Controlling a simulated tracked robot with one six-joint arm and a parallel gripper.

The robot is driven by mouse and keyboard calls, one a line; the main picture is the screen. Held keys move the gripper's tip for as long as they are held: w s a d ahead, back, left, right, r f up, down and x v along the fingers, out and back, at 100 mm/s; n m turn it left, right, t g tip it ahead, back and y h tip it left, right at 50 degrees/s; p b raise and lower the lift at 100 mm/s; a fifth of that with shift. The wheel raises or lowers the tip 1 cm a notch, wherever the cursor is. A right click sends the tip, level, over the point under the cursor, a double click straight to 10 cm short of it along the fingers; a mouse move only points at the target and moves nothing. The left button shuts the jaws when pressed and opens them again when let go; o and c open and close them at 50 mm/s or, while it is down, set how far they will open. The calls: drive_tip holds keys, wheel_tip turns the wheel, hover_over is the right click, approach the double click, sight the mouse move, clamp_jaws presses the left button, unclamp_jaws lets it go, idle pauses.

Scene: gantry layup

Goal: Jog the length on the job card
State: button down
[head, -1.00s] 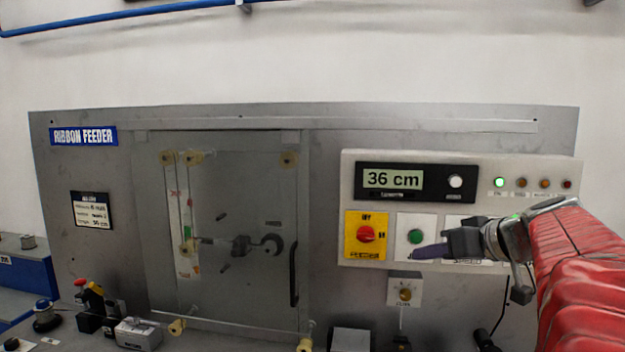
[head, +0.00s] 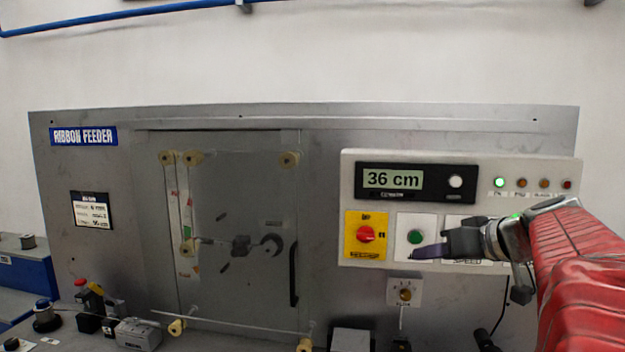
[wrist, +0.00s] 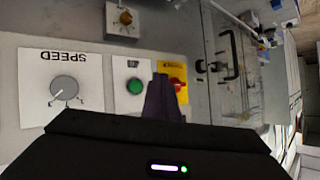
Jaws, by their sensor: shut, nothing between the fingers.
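The job card (head: 91,210) hangs on the left of the grey machine panel; its small print is hard to read, but the bottom line looks like 30 or 36 cm. The length display (head: 392,179) reads 36 cm, with a white round button (head: 455,182) beside it. The green button (head: 415,237) sits on a white plate below and also shows in the wrist view (wrist: 134,86). My gripper (head: 414,254) is shut and empty, its purple fingertips just below the green button in the head view. In the wrist view the fingers (wrist: 161,90) stand beside the button; contact cannot be told.
A red switch on a yellow plate (head: 366,234) is left of the green button. A SPEED knob (wrist: 64,89) lies on the other side, mostly hidden by my arm in the head view. A small knob box (head: 404,292) hangs below. One indicator lamp (head: 499,183) glows green.

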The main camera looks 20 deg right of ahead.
drive_tip(key=shift+a, duration=0.1)
idle(0.3)
drive_tip(key=s+a+f+g+y, duration=0.1)
drive_tip(key=a+f+g, duration=0.1)
drive_tip(key=a+f, duration=0.5)
drive_tip(key=s+a+f+g+y, duration=0.1)
drive_tip(key=a+f+g, duration=0.15)
drive_tip(key=a, duration=0.85)
drive_tip(key=s+a+f+n+g+h, duration=0.2)
drive_tip(key=s+a+f, duration=1)
drive_tip(key=a, duration=0.1)
drive_tip(key=shift+a+h, duration=0.3)
drive_tip(key=shift+a, duration=0.1)
